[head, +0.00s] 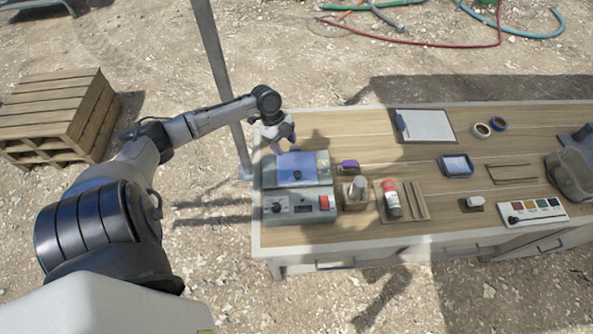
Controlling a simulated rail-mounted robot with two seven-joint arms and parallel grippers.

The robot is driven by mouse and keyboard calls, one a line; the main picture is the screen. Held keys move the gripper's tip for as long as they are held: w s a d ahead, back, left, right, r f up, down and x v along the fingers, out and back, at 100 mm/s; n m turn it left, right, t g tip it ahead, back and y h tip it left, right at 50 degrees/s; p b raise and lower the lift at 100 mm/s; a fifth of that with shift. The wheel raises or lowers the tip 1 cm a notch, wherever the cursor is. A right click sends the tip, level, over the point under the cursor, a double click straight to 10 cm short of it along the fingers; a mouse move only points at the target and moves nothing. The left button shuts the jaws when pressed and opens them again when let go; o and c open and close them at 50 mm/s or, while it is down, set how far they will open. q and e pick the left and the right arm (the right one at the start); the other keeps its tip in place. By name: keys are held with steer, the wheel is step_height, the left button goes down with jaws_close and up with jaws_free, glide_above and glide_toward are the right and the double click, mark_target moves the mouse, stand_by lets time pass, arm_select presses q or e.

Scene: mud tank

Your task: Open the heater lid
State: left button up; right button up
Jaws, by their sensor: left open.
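The heater (300,207) is a grey-green box at the left end of the wooden bench, with dials and a red switch on its front. Its blue lid (297,168) lies on top and looks shut, with a dark knob near the middle. My left gripper (284,146) is open above the far left edge of the lid, fingers pointing down. I cannot tell whether the fingers touch the lid. My right gripper is not in view.
Right of the heater on the bench (354,150) stand a wooden block holder (355,192), a purple-topped item (348,166) and a red-and-white can (391,199). A metal pole (222,75) rises at the bench's left end. The bench's middle back has free room.

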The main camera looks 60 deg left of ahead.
mark_target(297, 173)
arm_select(q)
steer(key=x, duration=1.3)
steer(key=shift+d+p, duration=0.1)
steer(key=shift+p, duration=0.25)
steer(key=shift+c, duration=0.5)
jaws_close()
